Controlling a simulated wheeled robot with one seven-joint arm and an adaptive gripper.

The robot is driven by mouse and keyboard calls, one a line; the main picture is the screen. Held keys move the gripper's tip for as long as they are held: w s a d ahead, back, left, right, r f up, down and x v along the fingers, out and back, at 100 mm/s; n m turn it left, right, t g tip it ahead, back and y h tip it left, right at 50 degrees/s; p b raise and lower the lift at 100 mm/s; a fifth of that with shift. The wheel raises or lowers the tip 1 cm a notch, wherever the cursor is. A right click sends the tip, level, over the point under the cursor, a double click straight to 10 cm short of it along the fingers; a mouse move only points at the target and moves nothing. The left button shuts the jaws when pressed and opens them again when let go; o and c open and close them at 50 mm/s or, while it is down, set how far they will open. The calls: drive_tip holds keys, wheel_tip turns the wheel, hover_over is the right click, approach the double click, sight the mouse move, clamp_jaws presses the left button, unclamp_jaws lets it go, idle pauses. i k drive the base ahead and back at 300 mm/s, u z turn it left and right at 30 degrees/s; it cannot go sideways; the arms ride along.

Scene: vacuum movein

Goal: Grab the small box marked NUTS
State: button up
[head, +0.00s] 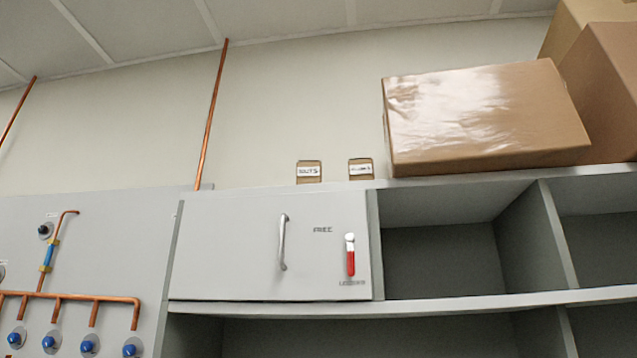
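Two small brown boxes with white labels stand on top of the grey cabinet. The left small box (309,171) has a blurred label that seems to end in "TS"; I cannot tell whether it reads NUTS. The right small box (361,169) has a label too small to read. The two boxes stand apart, and their lower parts are partly hidden by the cabinet's top edge. My gripper is not in view.
A large shiny carton (490,118) stands right of the small boxes, with more cartons (605,85) behind. Below is a shut cabinet door (235,245) with a metal handle (283,242) and red lever (350,256). Open shelves (450,258) are empty. Copper pipes (75,297) run at left.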

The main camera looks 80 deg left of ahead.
sight(308, 173)
drive_tip(key=u, duration=0.35)
drive_tip(key=k, duration=0.3)
drive_tip(key=u, duration=2.2)
